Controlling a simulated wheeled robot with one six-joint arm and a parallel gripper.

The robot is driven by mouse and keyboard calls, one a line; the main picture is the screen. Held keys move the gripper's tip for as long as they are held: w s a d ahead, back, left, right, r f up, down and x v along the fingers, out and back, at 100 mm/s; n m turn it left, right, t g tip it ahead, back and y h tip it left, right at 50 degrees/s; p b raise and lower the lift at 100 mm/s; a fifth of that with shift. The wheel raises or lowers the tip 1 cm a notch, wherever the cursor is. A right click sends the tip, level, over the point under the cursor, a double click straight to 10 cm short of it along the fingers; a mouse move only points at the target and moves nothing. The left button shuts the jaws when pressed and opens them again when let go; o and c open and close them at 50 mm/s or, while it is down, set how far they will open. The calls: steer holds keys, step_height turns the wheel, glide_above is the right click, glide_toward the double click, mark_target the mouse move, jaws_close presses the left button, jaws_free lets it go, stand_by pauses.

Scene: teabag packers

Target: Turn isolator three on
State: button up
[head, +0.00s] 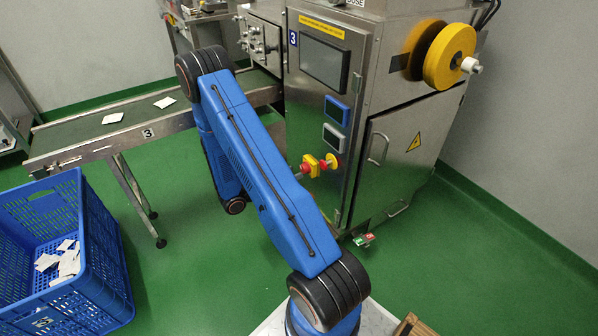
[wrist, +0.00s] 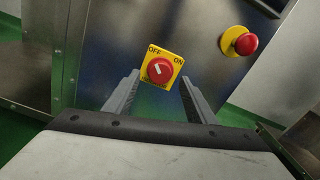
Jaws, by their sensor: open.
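The isolator is a red rotary knob (wrist: 160,71) on a yellow plate (wrist: 174,62) marked OFF at upper left and ON at upper right. The white mark on the knob slants up and left, toward OFF. In the head view the isolator (head: 311,166) shows on the front of the machine marked 3 (head: 293,38). My gripper (wrist: 159,78) is open in the wrist view, with one finger on each side below the knob. The fingers appear apart from the knob. In the head view my arm hides the gripper.
A red emergency button on a yellow base (wrist: 241,42) sits right of the isolator. The machine's cabinet door (head: 405,150) has a handle. A conveyor (head: 75,133) with teabags stands left, and a blue crate (head: 100,270) at lower left. Green floor beside the crate is clear.

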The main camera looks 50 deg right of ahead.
mark_target(302, 170)
steer(key=shift+x, duration=2.05)
steer(key=shift+c, duration=0.5)
steer(key=c, duration=0.9)
